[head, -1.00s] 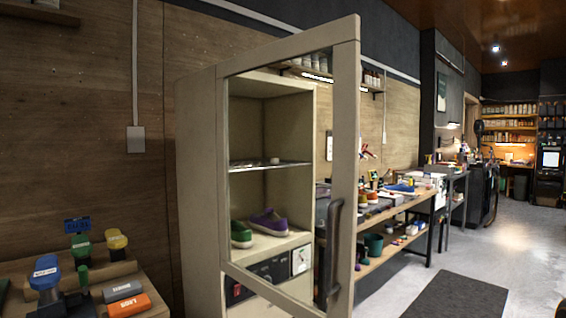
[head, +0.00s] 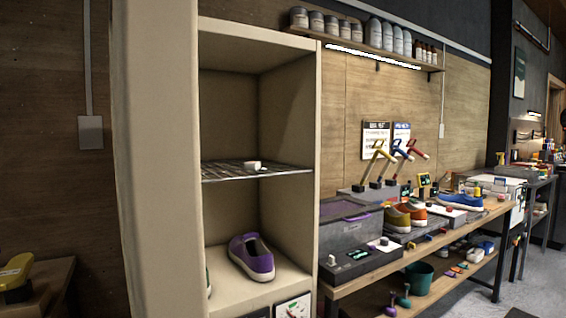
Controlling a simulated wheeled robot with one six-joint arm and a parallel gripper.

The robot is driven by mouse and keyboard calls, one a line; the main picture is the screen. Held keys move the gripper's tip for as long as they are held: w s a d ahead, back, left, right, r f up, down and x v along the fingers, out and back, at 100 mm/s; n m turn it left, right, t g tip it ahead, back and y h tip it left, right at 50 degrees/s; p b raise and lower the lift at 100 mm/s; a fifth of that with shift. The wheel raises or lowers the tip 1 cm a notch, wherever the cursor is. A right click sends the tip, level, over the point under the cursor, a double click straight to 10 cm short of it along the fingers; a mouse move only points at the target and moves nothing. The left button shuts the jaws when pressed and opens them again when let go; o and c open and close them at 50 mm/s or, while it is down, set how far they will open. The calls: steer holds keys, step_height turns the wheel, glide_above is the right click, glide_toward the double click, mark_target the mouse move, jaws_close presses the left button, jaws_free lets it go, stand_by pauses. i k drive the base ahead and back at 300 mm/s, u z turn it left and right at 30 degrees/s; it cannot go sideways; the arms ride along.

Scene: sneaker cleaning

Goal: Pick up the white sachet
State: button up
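A small white object (head: 253,165) lies on the wire shelf (head: 230,173) inside the tall beige cabinet (head: 308,130). It may be the white sachet, but it is too small to tell for sure. A second small pale spot beside it on the shelf is unclear. My gripper is not in view.
A purple shoe (head: 252,258) stands on the cabinet's lower shelf, with a sliver of green at its left. A beige upright (head: 158,160) blocks the left. Floor shows at far right.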

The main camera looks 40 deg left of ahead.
mark_target(250, 165)
steer(key=i, duration=1.1)
steer(key=u, duration=1.8)
